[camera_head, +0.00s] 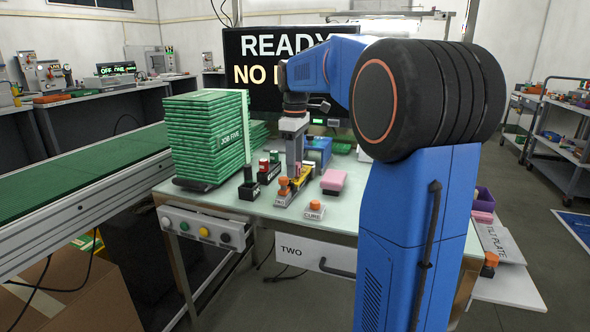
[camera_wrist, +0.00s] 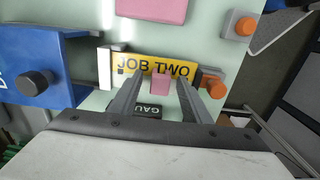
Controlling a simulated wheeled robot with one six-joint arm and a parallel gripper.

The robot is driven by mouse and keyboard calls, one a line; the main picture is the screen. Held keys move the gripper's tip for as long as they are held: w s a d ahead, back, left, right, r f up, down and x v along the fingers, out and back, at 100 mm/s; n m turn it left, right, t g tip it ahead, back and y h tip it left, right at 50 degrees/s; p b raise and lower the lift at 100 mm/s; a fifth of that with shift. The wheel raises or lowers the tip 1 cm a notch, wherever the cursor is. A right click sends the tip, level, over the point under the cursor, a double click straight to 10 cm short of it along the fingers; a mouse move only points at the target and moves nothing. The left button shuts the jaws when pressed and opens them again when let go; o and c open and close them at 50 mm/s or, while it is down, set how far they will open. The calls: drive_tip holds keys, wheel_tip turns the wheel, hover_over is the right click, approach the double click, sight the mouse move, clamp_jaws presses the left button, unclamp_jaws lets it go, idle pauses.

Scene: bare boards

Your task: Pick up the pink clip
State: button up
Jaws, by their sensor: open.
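The pink clip (camera_wrist: 160,84) is a small pink block at the yellow JOB TWO plate (camera_wrist: 178,66) in the wrist view, in front of its lettering. My gripper (camera_wrist: 160,79) is open, with one grey finger on each side of the clip and a visible gap to both. I cannot tell how far the fingertips are above the plate. In the head view my gripper (camera_head: 295,148) points straight down over the yellow plate on the bench; the clip is hard to make out there.
A larger pink block (camera_head: 333,180) lies right of the plate. Orange buttons (camera_wrist: 243,26) stand nearby. A blue box (camera_wrist: 38,72) with a black knob is left in the wrist view. A green JOB FIVE stack (camera_head: 208,140) stands left on the bench (camera_head: 262,208); dark labelled holders (camera_head: 249,186) sit between.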

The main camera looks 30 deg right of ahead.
clamp_jaws()
